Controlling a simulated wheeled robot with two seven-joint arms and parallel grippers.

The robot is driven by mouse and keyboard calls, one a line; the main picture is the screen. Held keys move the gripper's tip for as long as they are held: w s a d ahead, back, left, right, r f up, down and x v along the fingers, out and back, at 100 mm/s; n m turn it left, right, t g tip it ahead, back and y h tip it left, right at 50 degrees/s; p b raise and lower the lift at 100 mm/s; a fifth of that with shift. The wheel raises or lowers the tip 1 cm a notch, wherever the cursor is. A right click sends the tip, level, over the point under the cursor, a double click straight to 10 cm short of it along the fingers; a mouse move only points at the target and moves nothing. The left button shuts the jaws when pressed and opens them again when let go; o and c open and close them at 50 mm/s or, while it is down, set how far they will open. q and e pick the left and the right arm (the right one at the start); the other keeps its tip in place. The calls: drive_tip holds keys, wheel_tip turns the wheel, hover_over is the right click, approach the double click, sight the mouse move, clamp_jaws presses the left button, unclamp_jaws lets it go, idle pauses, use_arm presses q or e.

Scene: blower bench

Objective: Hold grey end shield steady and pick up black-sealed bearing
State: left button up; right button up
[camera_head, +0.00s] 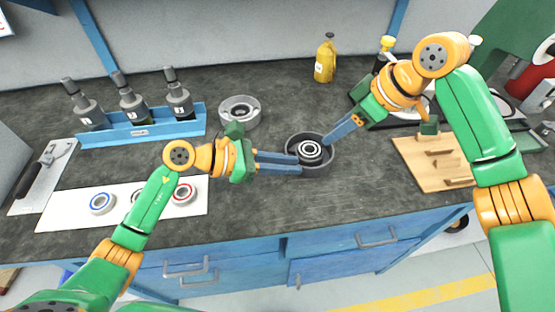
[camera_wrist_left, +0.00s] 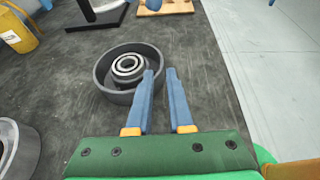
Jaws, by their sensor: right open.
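A dark grey end shield (camera_head: 290,143) stands open side up on the bench, also in the left wrist view (camera_wrist_left: 103,82). A bearing with dark and light rings (camera_head: 310,150) sits at its centre, also in the left wrist view (camera_wrist_left: 128,66). My left gripper (camera_head: 300,165) is open at the shield's front left rim. One finger overlaps the rim and the other is outside it in the wrist view (camera_wrist_left: 161,70); contact is unclear. My right gripper (camera_head: 327,143) is open with its fingertips by the shield's right rim, near the bearing. Its far finger is mostly hidden.
A white mat (camera_head: 60,211) carries a blue-ringed bearing (camera_head: 102,203), a red-ringed bearing (camera_head: 184,194) and one mostly hidden by my left arm. A lighter grey round housing (camera_head: 240,111), blue bottle rack (camera_head: 150,133), yellow bottle (camera_head: 325,62) and wooden board (camera_head: 408,150) stand around.

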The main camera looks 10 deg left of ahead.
sight(316, 167)
use_arm(q)
drive_tip(key=x, duration=0.5)
drive_tip(key=shift+r, duration=0.1)
clamp_jaws()
use_arm(e)
drive_tip(key=shift+d, duration=0.1)
idle(1.0)
drive_tip(key=shift+o, duration=0.2)
